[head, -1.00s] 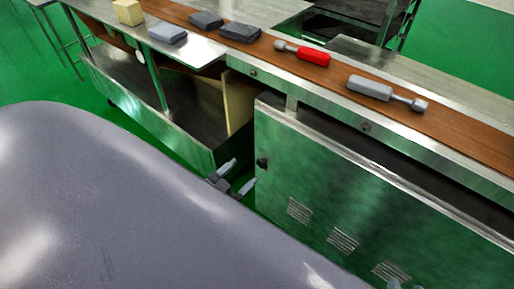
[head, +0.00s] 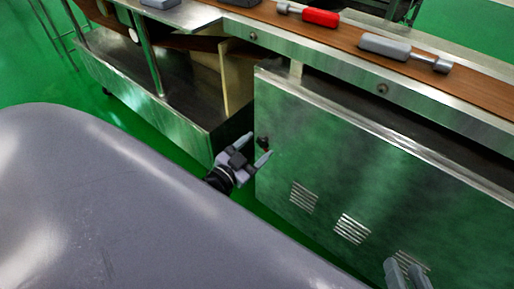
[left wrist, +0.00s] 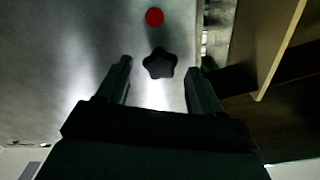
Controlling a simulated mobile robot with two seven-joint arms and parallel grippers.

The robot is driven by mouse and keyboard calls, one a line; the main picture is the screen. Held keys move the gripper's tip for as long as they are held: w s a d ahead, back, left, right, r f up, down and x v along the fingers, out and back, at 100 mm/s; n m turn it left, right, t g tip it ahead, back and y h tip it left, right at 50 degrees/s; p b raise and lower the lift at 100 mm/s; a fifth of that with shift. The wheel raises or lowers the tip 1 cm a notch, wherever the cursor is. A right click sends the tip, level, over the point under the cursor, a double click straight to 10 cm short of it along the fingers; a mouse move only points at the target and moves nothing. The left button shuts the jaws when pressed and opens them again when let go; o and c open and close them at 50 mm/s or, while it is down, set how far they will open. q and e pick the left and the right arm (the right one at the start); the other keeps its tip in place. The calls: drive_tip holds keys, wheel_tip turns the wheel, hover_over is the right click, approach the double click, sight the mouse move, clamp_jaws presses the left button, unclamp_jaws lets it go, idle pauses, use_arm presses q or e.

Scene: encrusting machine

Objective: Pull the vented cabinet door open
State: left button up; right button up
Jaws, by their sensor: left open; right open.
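The vented cabinet door (head: 350,185) is a brushed metal panel with several slotted vents along its lower part. It looks shut. A dark knob (head: 263,141) sits near its left edge. My left gripper (head: 257,150) is open beside the knob. In the left wrist view the knob (left wrist: 160,63) is star-shaped and dark, and it lies ahead of and between the open fingers of the left gripper (left wrist: 160,75). I cannot tell whether they touch it. My right gripper (head: 405,272) is open at the bottom, in front of the door's lower vents.
A brown conveyor belt (head: 470,84) runs above the door, carrying a red-handled tool (head: 320,17) and a grey tool (head: 385,46). An open metal bay (head: 140,85) lies left of the door. A red dot (left wrist: 154,16) shows beyond the knob.

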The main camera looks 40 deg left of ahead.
use_arm(q)
drive_tip(key=shift+w, duration=0.45)
clamp_jaws()
drive_tip(key=shift+s, duration=0.2)
